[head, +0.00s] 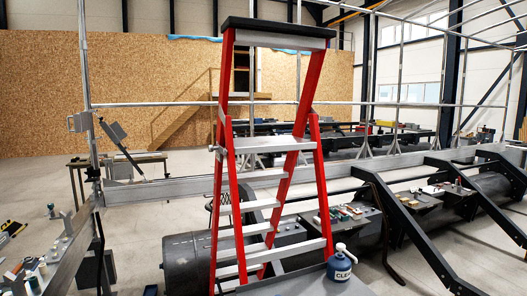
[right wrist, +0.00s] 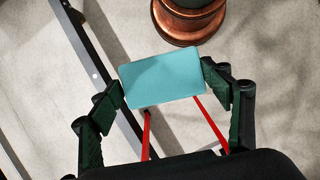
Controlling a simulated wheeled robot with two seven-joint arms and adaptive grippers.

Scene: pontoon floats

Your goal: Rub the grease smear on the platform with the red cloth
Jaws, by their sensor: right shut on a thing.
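My right gripper (right wrist: 164,88) is shut on a flat teal block (right wrist: 163,80), with one finger at each short side. Two red strips show below the block in the right wrist view; I cannot tell what they belong to. In the head view a red stepladder (head: 223,180) stands upright with a silver platform (head: 270,144) and a black top. I cannot make out a grease smear on the platform. I see no red cloth that I can name with certainty. Neither gripper shows in the head view.
A blue and white bottle (head: 339,266) stands on a dark surface at the front. A dark cylinder (head: 190,258) lies behind the ladder. Trays with small items stand to the right. A copper-coloured round object (right wrist: 188,20) is near the block in the wrist view.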

